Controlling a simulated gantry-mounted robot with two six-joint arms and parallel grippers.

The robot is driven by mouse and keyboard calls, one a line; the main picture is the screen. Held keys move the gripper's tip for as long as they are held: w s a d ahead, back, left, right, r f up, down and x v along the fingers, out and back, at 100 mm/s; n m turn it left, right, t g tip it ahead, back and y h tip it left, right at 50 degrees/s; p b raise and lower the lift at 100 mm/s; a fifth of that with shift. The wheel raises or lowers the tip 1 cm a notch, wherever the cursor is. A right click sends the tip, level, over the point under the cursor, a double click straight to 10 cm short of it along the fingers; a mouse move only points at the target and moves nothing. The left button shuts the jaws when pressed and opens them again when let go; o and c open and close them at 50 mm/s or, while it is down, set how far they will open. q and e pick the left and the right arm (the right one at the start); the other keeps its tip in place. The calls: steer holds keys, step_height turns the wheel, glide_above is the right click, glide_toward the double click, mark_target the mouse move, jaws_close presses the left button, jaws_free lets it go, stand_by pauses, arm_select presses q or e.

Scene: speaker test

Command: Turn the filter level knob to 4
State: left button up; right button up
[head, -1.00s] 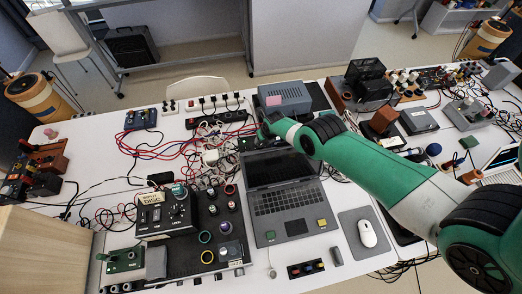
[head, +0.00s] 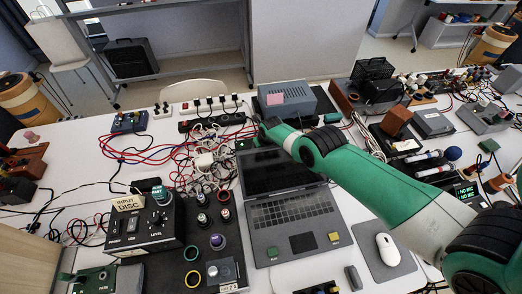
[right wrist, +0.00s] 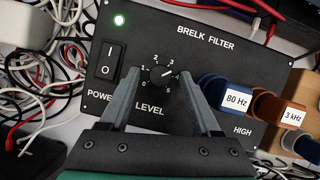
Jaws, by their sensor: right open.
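The filter box (right wrist: 207,48), black and labelled BRELK FILTER, fills the middle of the right wrist view. Its level knob (right wrist: 160,73) is small and black, within a 0 to 5 scale. Its pale mark seems to point right and slightly up, near 3 to 4; I cannot read it exactly. My right gripper (right wrist: 159,82) is open, with one grey finger on each side of the knob; contact is unclear. In the head view the right gripper (head: 264,131) is behind the laptop, and the box is mostly hidden there. My left gripper is not in view.
A power switch (right wrist: 109,60) and green light (right wrist: 119,20) are left of the knob. The blue 80 Hz plug (right wrist: 228,93) and brown 3 kHz plug (right wrist: 285,114) stand close on the right. Tangled cables (head: 205,160) and a laptop (head: 290,218) surround the box.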

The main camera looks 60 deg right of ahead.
jaws_close()
steer(key=shift+m, duration=0.4)
steer(key=shift+a+f+m+g+h+b, duration=0.1)
steer(key=shift+m+g+h+b, duration=0.25)
steer(key=shift+m, duration=0.25)
steer(key=shift+w+f+m+b, duration=0.1)
steer(key=shift+m+b, duration=0.45)
steer(key=shift+m, duration=0.15)
steer(key=shift+m+g+h+b, duration=0.25)
steer(key=shift+m+g+b, duration=0.2)
steer(key=shift+m+b, duration=0.95)
steer(key=shift+b, duration=0.1)
steer(key=shift+r, duration=0.2)
